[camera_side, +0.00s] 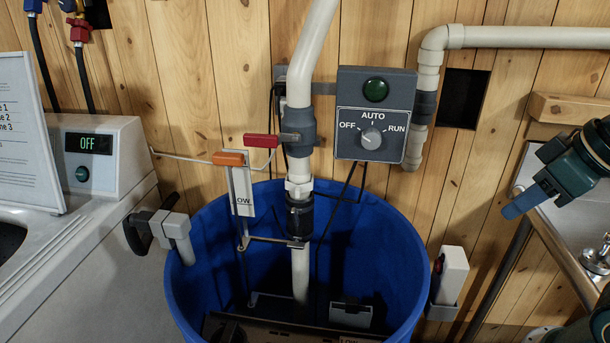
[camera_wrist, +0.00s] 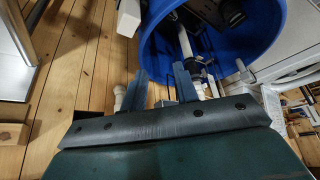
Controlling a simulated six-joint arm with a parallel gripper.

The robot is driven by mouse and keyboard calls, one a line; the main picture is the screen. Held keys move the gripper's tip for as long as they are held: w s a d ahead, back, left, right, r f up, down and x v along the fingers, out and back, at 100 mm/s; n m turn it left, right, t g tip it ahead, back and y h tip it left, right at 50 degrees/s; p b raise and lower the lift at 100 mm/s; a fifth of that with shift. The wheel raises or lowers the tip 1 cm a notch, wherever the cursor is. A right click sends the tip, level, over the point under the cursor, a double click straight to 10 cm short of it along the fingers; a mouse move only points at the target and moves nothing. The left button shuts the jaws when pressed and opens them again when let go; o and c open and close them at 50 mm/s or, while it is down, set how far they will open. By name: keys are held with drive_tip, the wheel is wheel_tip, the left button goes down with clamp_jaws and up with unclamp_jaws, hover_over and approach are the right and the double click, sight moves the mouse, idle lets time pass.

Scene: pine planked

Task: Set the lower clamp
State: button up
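An orange lever (camera_side: 229,158) and a red lever (camera_side: 261,140) sit at the left of the white pipe (camera_side: 300,272). A white tag reading "LOW" (camera_side: 243,200) hangs under the orange lever, its first letter partly unclear. A thin bracket (camera_side: 272,241) lies lower, at the pipe inside the blue barrel (camera_side: 395,275). I cannot tell which part is the lower clamp. My gripper (camera_side: 522,203) is at the far right, well away from these parts. In the wrist view my gripper (camera_wrist: 158,82) has its two blue fingers apart, with nothing seen between them.
A grey switch box (camera_side: 375,113) marked OFF, AUTO, RUN is on the plank wall. A white holder (camera_side: 453,275) stands at the barrel's right rim, a grey clip (camera_side: 172,232) at the left. A washer panel (camera_side: 88,150) reads OFF. A sink (camera_side: 580,205) is at right.

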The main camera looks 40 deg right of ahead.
drive_tip(key=shift+w, duration=0.1)
clamp_jaws()
drive_tip(key=w+a+f+m+g+h, duration=0.1)
drive_tip(key=w+a+f+m, duration=0.15)
drive_tip(key=w, duration=0.75)
drive_tip(key=w+a+f+m+h, duration=0.1)
drive_tip(key=w+a+m+h, duration=0.15)
drive_tip(key=w, duration=0.75)
drive_tip(key=w+a+f+m+t+h, duration=0.1)
drive_tip(key=w+a+f+m, duration=0.1)
drive_tip(key=w+a+f, duration=0.2)
drive_tip(key=w+a+f+m+h, duration=0.2)
drive_tip(key=w+a+f, duration=0.3)
drive_tip(key=a+f, duration=0.5)
drive_tip(key=shift+a+f+t, duration=0.3)
drive_tip(key=shift+a+t, duration=0.1)
drive_tip(key=shift+a, duration=0.25)
